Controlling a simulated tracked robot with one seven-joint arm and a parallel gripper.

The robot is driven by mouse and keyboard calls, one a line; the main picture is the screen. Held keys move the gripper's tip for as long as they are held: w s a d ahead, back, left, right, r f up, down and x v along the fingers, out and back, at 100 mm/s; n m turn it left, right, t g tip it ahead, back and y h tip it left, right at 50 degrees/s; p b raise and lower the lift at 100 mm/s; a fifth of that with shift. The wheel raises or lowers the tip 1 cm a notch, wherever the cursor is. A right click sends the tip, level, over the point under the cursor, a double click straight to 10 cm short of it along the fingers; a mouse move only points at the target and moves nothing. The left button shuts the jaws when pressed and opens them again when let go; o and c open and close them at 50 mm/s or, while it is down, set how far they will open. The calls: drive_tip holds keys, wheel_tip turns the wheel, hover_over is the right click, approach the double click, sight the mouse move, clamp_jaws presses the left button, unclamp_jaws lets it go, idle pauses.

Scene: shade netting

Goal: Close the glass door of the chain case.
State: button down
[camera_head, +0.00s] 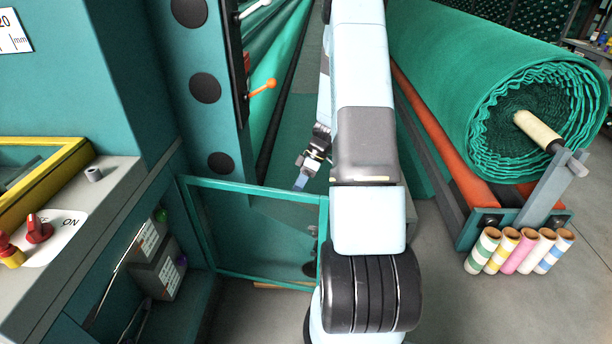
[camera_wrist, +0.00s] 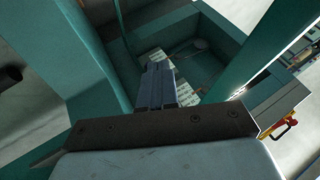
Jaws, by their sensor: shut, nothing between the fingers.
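The glass door (camera_head: 250,186) has a teal frame and a clear pane. It stands open, swung out to the right of the chain case (camera_head: 115,260). Its far right frame edge passes behind my arm. The case's open front shows labelled boxes inside. My gripper (camera_head: 300,182) is shut and empty, by the door's top edge toward its right end; I cannot tell if it touches. In the wrist view the shut fingers (camera_wrist: 158,75) point toward the case interior (camera_wrist: 205,40), where white labels show.
A console with a red knob (camera_head: 38,228) and a yellow-framed tray (camera_head: 70,155) is above the case. A green netting roll (camera_head: 470,90) and several coloured spools (camera_head: 520,252) are at right. Grey floor is free at lower right.

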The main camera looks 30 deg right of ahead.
sight(293, 199)
drive_tip(key=shift+s+a+f, duration=0.25)
drive_tip(key=shift+s+a, duration=0.25)
drive_tip(key=shift+a, duration=0.15)
drive_tip(key=shift+s+a+f, duration=0.3)
drive_tip(key=shift+s+a, duration=0.2)
drive_tip(key=shift+a, duration=0.2)
drive_tip(key=shift+s+a+f, duration=0.25)
drive_tip(key=shift+s+a, duration=0.25)
drive_tip(key=shift+a, duration=0.15)
